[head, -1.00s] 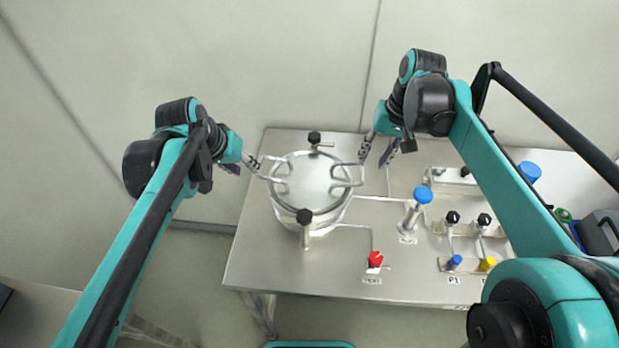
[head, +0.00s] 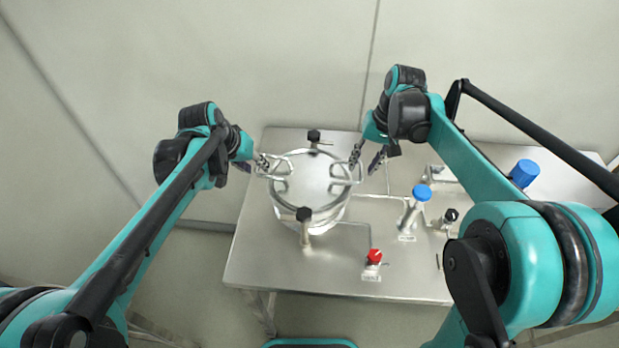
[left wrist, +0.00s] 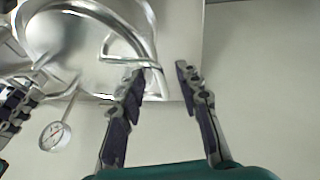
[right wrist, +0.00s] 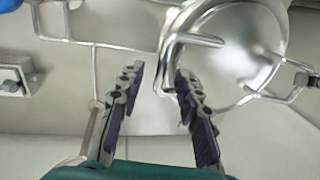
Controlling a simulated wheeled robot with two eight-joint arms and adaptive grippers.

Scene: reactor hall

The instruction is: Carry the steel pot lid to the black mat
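The round steel pot lid (head: 308,178) sits on the steel pot (head: 335,213), with a loop handle on its left and right sides. In the left wrist view the lid (left wrist: 75,45) is at upper left. My left gripper (left wrist: 158,68) is open at the left handle, whose outer bar reaches in by one finger. My right gripper (right wrist: 159,72) is open at the right handle, whose bar is close to one finger. The right wrist view also shows the lid (right wrist: 235,55). Neither gripper is visibly closed on a handle. I cannot make out the black mat.
Black-knobbed clamps (head: 304,215) and (head: 314,136) stand at the pot's front and back. A red valve (head: 374,257) and a blue-capped valve (head: 421,193) stand to the right on the steel table (head: 260,265). A dial gauge (left wrist: 55,135) shows beside the pot.

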